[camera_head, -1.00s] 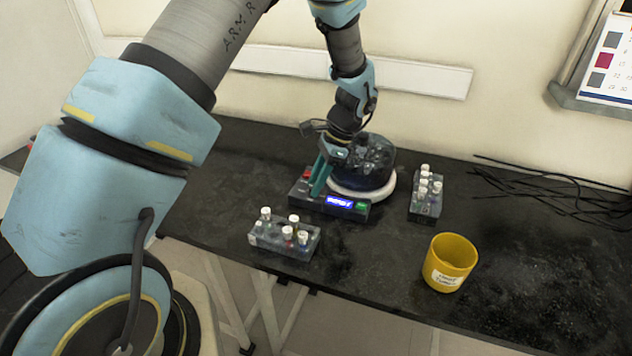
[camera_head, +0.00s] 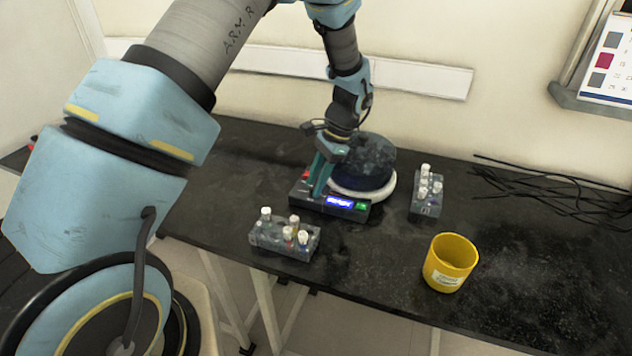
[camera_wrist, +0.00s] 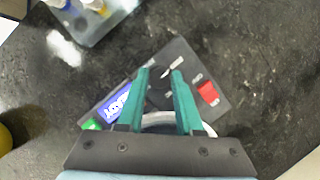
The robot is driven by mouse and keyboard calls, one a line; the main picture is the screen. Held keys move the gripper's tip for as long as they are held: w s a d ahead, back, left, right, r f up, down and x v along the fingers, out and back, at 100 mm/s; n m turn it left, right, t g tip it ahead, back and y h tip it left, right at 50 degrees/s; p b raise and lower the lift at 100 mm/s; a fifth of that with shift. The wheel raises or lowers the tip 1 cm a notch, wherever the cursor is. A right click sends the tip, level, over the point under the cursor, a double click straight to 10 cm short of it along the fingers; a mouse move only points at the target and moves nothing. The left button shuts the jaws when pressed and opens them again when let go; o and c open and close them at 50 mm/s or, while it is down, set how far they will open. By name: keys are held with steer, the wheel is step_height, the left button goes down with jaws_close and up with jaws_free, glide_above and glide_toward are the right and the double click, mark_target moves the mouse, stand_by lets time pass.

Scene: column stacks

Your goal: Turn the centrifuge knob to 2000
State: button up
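The centrifuge has a dark control panel (camera_head: 297,196) and a rounded dark lid (camera_head: 372,160) above a white ring. Its blue display (camera_head: 340,202) is lit, but I cannot read the text surely. A green button (camera_head: 361,206) is beside the display. My gripper (camera_head: 316,196) points down at the panel's left part. In the wrist view, my gripper (camera_wrist: 163,66) has its teal fingers apart, one on each side of the dark round knob (camera_wrist: 160,92). White dial marks lie around it. I cannot tell whether the fingers press on the knob. A red switch (camera_wrist: 208,92) is beside it.
A tube rack (camera_head: 268,242) with white-capped tubes stands in front of the centrifuge, another rack (camera_head: 430,208) to its right. A yellow cup (camera_head: 450,262) stands near the table's front edge. Black cables (camera_head: 545,188) lie at the right. The table's left part is clear.

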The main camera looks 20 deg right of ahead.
steer(key=o, duration=0.4)
steer(key=b+v, duration=0.2)
steer(key=v, duration=0.8)
steer(key=shift+d+r+b, duration=0.15)
steer(key=shift+r+b, duration=0.25)
steer(key=w+a+r+n+h, duration=0.2)
steer(key=w+a+n, duration=0.15)
steer(key=a, duration=0.75)
steer(key=s+a+n+h, duration=0.1)
steer(key=a+n, duration=0.3)
steer(key=a, duration=0.4)
steer(key=s+a+n+t+h, duration=0.1)
steer(key=s+a+n, duration=0.3)
steer(key=a, duration=0.4)
steer(key=s+a+n, duration=0.3)
steer(key=a+n, duration=0.1)
steer(key=a, duration=0.4)
steer(key=shift+r+n+t+h, duration=0.15)
steer(key=shift+n+t+h, duration=0.2)
steer(key=shift+t+h, duration=0.05)
